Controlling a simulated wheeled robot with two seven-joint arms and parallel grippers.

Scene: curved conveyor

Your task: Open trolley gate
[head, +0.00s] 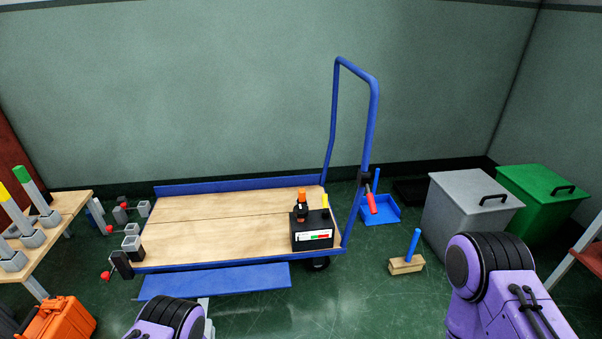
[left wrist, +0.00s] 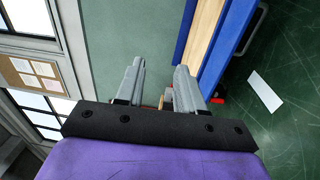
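The trolley has a wooden deck (head: 215,230) in a blue frame, with a tall blue push handle (head: 373,120) at its right end. A blue side panel (head: 215,281) along the near side hangs low and slanted outward, below deck level. Another blue panel (head: 235,184) stands up along the far side. In the left wrist view the deck (left wrist: 205,30) and blue edges show at upper right. My left gripper (left wrist: 160,66) is open and empty, its two grey fingers apart. In the head view only a bit of it (head: 208,326) shows, below the near panel. My right gripper is out of the frame.
A black box (head: 313,238) with bottles sits on the deck's right end. Grey blocks with red knobs (head: 122,262) are at the trolley's left end. A brush (head: 407,262), grey bin (head: 466,215) and green bin (head: 545,205) stand right; an orange case (head: 60,322) is lower left.

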